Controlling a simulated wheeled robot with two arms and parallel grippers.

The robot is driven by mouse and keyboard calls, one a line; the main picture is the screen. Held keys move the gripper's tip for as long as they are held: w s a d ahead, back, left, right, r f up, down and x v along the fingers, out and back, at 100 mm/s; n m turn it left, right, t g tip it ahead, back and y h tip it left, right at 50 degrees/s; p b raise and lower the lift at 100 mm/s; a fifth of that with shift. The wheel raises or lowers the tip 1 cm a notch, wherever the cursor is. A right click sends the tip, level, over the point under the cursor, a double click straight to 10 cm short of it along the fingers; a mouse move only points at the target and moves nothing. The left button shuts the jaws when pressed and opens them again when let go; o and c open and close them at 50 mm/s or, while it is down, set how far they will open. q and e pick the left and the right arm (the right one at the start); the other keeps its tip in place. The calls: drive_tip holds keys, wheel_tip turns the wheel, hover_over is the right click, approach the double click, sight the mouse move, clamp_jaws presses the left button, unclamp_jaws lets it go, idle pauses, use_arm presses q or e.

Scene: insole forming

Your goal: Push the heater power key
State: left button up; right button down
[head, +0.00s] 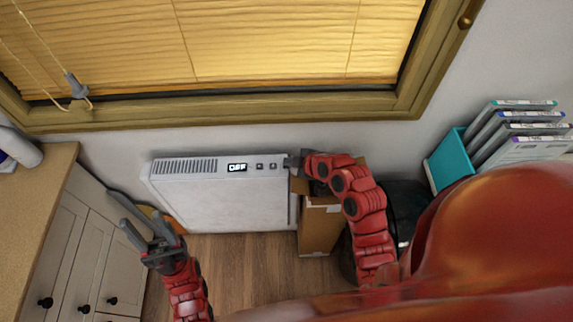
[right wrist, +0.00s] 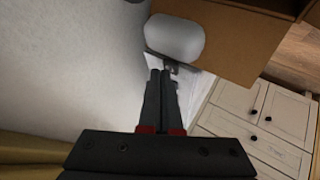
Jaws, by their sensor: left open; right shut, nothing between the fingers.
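The white heater (head: 222,200) stands against the wall under the window. Its top panel has a vent grille at left, a display (head: 237,167) reading "OFF", and small dark keys (head: 266,166) to the right of the display. My right gripper (head: 288,162) is shut and empty at the right end of the heater's top, just right of the keys. In the right wrist view its closed fingertips (right wrist: 162,74) are at a small grey part by the heater's white end; contact cannot be told. My left gripper (head: 150,222) is open and empty, in front of the heater's left side.
Cardboard boxes (head: 320,228) stand right of the heater, close to my right arm. A teal file holder (head: 447,160) with binders is further right. A cabinet (head: 75,235) with black knobs stands at left. Wooden floor (head: 235,258) is clear in front of the heater.

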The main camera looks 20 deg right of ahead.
drive_tip(key=shift+f, duration=0.1)
idle(0.3)
drive_tip(key=shift+r, duration=0.6)
wheel_tip(320, 180, up, 6)
drive_tip(key=shift+p, duration=0.9)
